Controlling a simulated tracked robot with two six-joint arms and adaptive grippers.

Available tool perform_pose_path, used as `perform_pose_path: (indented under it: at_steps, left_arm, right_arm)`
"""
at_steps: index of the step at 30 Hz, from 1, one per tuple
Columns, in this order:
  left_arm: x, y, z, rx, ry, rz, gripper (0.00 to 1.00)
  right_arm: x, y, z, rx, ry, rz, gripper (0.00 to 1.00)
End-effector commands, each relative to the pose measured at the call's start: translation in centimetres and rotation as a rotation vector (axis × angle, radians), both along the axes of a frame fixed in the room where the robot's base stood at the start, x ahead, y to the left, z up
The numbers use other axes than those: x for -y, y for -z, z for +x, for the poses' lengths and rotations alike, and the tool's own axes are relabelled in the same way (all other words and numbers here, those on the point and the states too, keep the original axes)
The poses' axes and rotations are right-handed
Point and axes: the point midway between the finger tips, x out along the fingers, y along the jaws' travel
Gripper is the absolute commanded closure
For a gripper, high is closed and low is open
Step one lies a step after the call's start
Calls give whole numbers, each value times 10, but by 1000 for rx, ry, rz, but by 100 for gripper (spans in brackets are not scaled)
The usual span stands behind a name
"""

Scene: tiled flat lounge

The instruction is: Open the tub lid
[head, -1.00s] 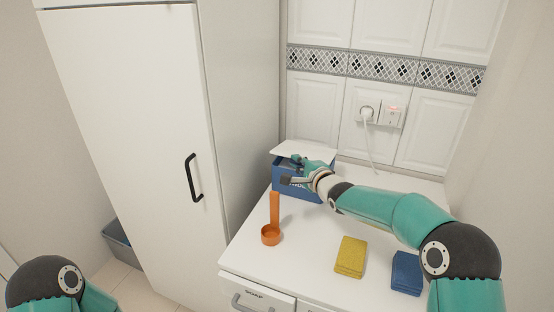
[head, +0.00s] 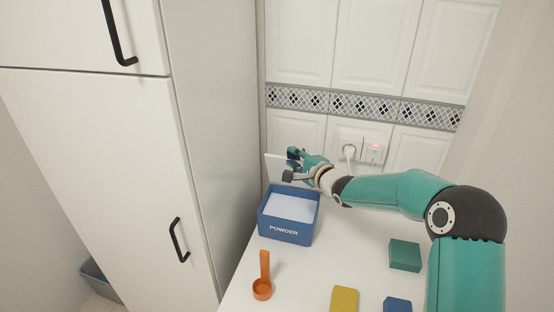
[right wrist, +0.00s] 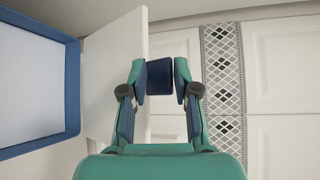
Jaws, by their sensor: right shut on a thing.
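The blue tub (head: 288,229) marked POWDER stands on the white counter, its top uncovered and white powder (head: 292,207) showing inside. Its white lid (head: 273,167) stands up steeply at the back of the tub. In the right wrist view the lid (right wrist: 115,85) is beside the tub's blue rim (right wrist: 73,90). My right gripper (head: 291,165) is above the tub's back edge. In the right wrist view its fingers (right wrist: 160,77) are shut on the dark blue tab (right wrist: 159,78) at the lid's edge. The tab's join to the lid is partly hidden. My left gripper is out of view.
Green (head: 405,255), yellow (head: 344,299) and blue (head: 397,305) sponges lie to the right. A tall white cupboard (head: 100,180) is on the left. A plug and sockets (head: 362,150) are on the tiled wall behind.

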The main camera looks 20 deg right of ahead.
Motion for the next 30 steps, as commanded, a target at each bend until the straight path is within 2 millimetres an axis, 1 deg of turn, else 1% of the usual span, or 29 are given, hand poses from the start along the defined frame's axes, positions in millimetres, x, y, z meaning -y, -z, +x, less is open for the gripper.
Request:
perform_pose_path:
  at_steps: [1,9,28,29,30]
  left_arm:
    - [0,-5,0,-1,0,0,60]
    - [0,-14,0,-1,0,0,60]
    - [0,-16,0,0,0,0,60]
    - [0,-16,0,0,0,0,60]
    - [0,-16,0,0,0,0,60]
  right_arm:
    - [10,-2,2,-5,13,-5,100]
    - [17,-4,10,-84,12,52,100]
    - [13,2,15,-125,3,76,100]
    - [13,2,15,-125,2,76,72]
    - [12,2,15,-125,2,76,67]
